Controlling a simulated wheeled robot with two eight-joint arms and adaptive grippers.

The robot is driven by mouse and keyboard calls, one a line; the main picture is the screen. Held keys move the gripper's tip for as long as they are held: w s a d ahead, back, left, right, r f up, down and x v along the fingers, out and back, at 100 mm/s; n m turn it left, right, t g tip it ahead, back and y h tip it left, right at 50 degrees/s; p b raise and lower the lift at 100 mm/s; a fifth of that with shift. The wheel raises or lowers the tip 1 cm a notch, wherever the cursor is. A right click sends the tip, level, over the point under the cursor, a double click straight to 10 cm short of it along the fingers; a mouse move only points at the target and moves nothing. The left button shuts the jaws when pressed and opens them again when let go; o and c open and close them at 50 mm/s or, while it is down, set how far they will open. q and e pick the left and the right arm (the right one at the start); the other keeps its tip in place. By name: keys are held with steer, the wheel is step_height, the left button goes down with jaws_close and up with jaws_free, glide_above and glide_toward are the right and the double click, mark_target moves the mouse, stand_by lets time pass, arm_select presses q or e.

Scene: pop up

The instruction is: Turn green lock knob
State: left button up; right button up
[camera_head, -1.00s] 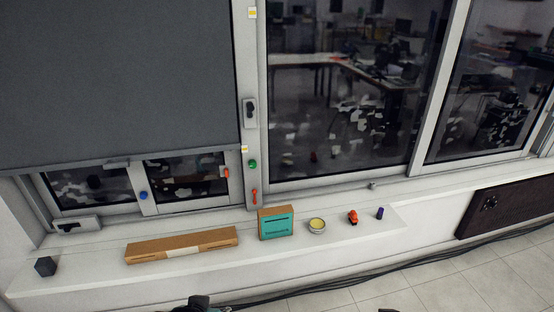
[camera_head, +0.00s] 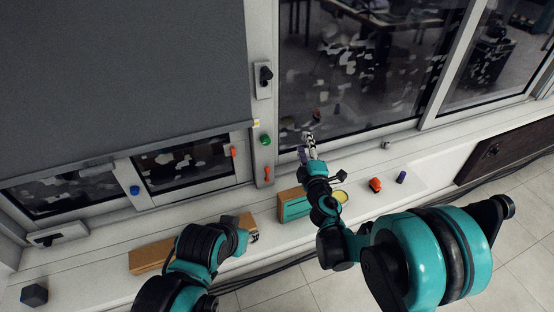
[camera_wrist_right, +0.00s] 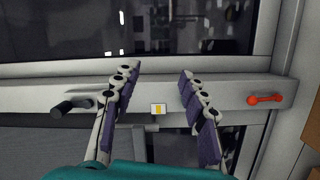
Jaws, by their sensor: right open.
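The green lock knob (camera_head: 265,140) sits on the light vertical window post, below a small yellow sticker and above a red handle (camera_head: 267,174). My right gripper (camera_head: 309,144) is raised in front of the glass, to the right of the knob in the head view. In the right wrist view its two fingers (camera_wrist_right: 158,88) are spread and empty, facing the post. The green knob does not show there and may be behind a finger. My left arm's end (camera_head: 252,237) is low over the sill; its fingers are not clear.
A black handle (camera_head: 264,76) is higher on the post. A blue knob (camera_head: 135,190) is on the lower left window. The sill holds a cardboard box (camera_head: 150,257), a teal-fronted box (camera_head: 294,208), a yellow-topped bowl (camera_head: 341,196), an orange object (camera_head: 375,185) and a purple one (camera_head: 401,177).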

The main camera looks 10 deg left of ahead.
mark_target(267, 142)
steer(key=s+a+f+n+g+y, duration=0.2)
steer(key=a+f+n+y, duration=0.3)
steer(key=a, duration=0.4)
steer(key=shift+h, duration=0.7)
steer(key=p+x, duration=0.1)
steer(key=x, duration=0.2)
steer(key=p+x, duration=0.1)
steer(key=x, duration=0.2)
steer(key=f+p+x, duration=0.1)
steer(key=x, duration=0.1)
steer(key=shift+w, duration=0.45)
steer(key=shift+f, duration=0.2)
steer(key=c, duration=0.7)
steer(key=shift+o, duration=0.2)
steer(key=m, duration=0.3)
steer(key=shift+m, duration=0.4)
steer(key=m, duration=0.3)
steer(key=shift+m, duration=0.3)
steer(key=m, duration=0.9)
steer(key=o, duration=0.4)
steer(key=shift+m, duration=0.6)
steer(key=o, duration=0.5)
